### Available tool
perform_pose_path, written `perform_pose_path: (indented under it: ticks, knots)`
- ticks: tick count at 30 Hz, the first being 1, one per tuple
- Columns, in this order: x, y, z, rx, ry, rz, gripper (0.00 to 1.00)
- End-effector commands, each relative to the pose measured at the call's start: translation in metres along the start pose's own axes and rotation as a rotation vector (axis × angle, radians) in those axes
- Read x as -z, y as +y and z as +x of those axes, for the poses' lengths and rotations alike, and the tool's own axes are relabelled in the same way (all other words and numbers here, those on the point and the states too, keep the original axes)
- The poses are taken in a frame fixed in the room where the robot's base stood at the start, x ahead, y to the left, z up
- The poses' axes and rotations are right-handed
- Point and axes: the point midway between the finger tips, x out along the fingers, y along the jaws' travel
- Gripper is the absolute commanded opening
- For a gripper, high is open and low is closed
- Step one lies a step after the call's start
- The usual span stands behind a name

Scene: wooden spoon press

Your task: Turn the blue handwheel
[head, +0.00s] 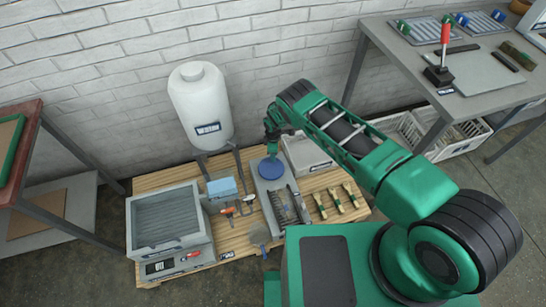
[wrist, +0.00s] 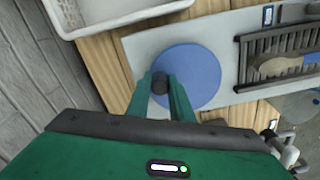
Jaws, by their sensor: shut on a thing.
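The blue handwheel (wrist: 198,75) is a flat blue disc on a light grey plate (wrist: 145,52) in the wrist view. My gripper (wrist: 160,84) is over the near left part of the disc. Its two green fingers are shut on the dark round knob (wrist: 159,80) near the disc's rim. In the head view my gripper (head: 270,150) reaches down at the handwheel from the right and its fingertips are too small to make out.
A slatted dark rack (wrist: 275,60) with a wooden spoon is right of the disc in the wrist view. A white bin (wrist: 100,12) stands close by at upper left.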

Motion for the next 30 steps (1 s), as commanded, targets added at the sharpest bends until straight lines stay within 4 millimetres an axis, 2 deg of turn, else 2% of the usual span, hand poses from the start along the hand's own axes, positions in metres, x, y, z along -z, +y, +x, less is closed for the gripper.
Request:
perform_pose_path:
  ticks: [13,14,16,26,30]
  knots:
    - [0.002,-0.003,0.001,0.004,0.002,-0.011,0.00]
    - [0.002,-0.003,0.001,0.004,0.002,-0.011,0.22]
    - [0.002,-0.002,0.001,0.004,0.002,-0.010,0.39]
    - [0.001,-0.001,-0.001,0.002,0.001,-0.009,0.39]
    - [0.001,0.000,-0.010,0.001,0.001,-0.009,0.39]
